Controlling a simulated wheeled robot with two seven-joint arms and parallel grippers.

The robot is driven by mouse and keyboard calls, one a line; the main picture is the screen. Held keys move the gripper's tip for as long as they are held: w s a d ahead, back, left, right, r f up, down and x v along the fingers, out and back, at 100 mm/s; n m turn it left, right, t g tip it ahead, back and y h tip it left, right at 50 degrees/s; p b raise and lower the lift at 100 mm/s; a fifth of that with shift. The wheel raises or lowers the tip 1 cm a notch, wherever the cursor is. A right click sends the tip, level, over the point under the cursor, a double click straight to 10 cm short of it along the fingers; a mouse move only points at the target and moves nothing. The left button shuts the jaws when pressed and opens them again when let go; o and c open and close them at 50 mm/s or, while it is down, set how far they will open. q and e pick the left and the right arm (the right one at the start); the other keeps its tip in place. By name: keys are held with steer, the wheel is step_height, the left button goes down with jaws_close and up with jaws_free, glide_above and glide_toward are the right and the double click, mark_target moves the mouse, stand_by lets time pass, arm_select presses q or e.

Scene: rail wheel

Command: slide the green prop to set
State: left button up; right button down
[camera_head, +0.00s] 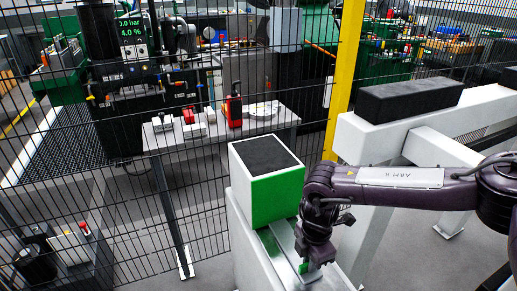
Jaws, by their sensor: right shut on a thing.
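The green prop (275,200) is a block with a green front face, a pale left side and a black top. It stands upright on a long white beam (250,262). A grey metal strip (283,243) runs along the beam in front of it. My right gripper (312,268) points down at the near end of the strip and is shut on a small green piece (303,268). Most of that piece is hidden by the fingers, and I cannot tell if it joins the block. My left gripper is not in view.
A wire mesh fence with a yellow post (346,75) stands behind the block. A white frame with a black pad (408,97) is at the right, behind my right arm. Beyond the fence is a table (222,130) with red devices. Grey floor shows left of the beam.

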steer(key=shift+s+d+p, duration=0.25)
steer(key=shift+s+p, duration=0.15)
steer(key=shift+s, duration=0.2)
steer(key=shift+s+d+p, duration=0.2)
steer(key=shift+s+p, duration=0.2)
steer(key=shift+s, duration=0.3)
steer(key=shift+s+d+p, duration=0.35)
steer(key=shift+s+p, duration=0.4)
steer(key=shift+s, duration=0.15)
steer(key=shift+s+d+p, duration=0.35)
steer(key=shift+s+p, duration=0.35)
steer(key=shift+s, duration=0.2)
steer(key=shift+s, duration=0.2)
steer(key=shift+s+d+p, duration=0.35)
steer(key=shift+s+p, duration=0.35)
steer(key=shift+s, duration=0.15)
steer(key=shift+s+d+p, duration=0.3)
steer(key=shift+s+p, duration=0.35)
steer(key=shift+s, duration=0.15)
